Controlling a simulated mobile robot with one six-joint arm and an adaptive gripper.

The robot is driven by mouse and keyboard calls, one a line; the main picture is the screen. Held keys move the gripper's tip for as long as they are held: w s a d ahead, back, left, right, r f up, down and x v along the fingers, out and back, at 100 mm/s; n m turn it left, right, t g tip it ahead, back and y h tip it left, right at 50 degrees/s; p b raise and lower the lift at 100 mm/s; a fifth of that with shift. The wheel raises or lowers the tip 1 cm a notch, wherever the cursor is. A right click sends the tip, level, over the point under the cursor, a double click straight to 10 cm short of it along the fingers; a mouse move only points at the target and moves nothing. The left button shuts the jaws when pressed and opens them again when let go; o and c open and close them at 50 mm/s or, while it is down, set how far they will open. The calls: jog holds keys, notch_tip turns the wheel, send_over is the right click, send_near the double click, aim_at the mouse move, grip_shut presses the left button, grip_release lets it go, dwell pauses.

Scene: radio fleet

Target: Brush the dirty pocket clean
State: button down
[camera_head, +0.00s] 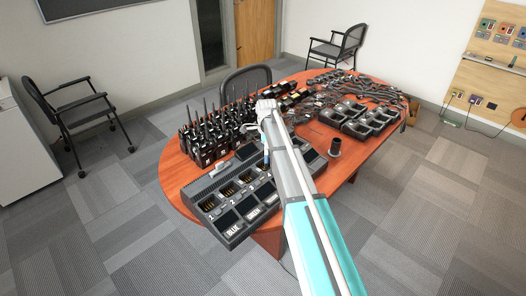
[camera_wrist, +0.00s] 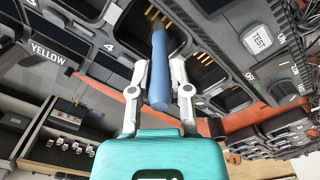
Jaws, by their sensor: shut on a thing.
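My gripper (camera_wrist: 159,72) is shut on the blue handle of a brush (camera_wrist: 159,75). The brush's tan bristle end is at a dark charger pocket (camera_wrist: 133,30) with gold contacts, seen in the wrist view. I cannot tell whether the bristles touch the pocket floor, and no dirt can be made out. The long black multi-pocket charger (camera_head: 232,232) lies at the near-left of the table, with labels such as BLUE along its front. In the head view a bit of the blue handle shows beside my arm, which hides part of the charger.
Upright radios (camera_head: 203,150) crowd the table behind the charger. A black cup-like item (camera_head: 335,147) and smaller chargers (camera_head: 365,120) stand right. Bare red-brown tabletop (camera_head: 172,180) shows at the left.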

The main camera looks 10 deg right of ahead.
jog(key=shift+w+d, duration=0.3)
jog(key=shift+d, duration=0.15)
jog(key=shift+s+a, duration=0.1)
jog(key=shift+a, duration=0.05)
dwell(0.4)
jog(key=shift+s+a+f, duration=0.1)
jog(key=shift+s+a, duration=0.45)
jog(key=shift+a, duration=0.2)
jog(key=shift+s+a, duration=0.55)
jog(key=shift+a, duration=0.2)
notch_tip(320, 180, up, 6)
jog(key=p, duration=0.6)
jog(key=shift+r+p, duration=1.45)
jog(key=shift+r, duration=0.1)
